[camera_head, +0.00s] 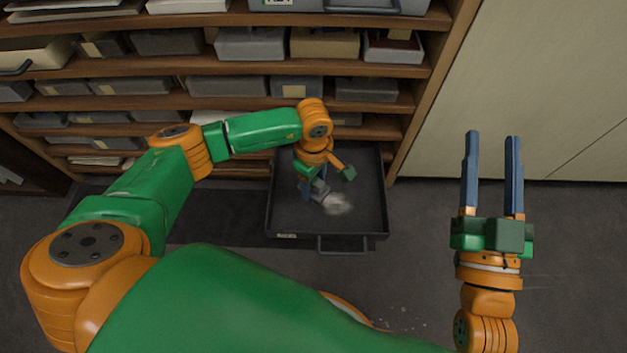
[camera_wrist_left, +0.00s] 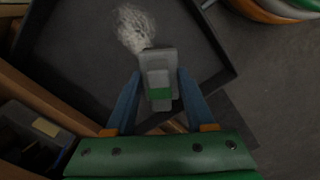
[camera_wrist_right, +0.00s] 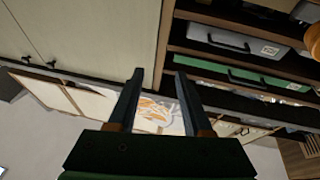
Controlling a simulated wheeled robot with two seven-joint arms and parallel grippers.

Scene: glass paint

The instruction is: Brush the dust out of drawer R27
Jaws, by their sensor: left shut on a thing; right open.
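The pulled-out drawer (camera_head: 362,222) is a dark, shallow tray with a front handle and a small label too small to read. A pale, powdery patch of dust (camera_head: 338,203) lies on its floor; it also shows in the left wrist view (camera_wrist_left: 133,27). My left gripper (camera_head: 312,191) reaches down into the drawer and is shut on a grey brush (camera_wrist_left: 158,72) with a green band. The brush's far end meets the edge of the dust in the left wrist view; its bristles are hard to make out. My right gripper (camera_head: 492,138) is open and empty, right of the drawer.
A wooden shelf unit (camera_head: 432,70) with grey boxes stands behind the drawer. A pale cabinet (camera_head: 555,80) stands at the right. A few pale specks (camera_head: 403,322) lie on the dark floor in front. The floor between drawer and right gripper is clear.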

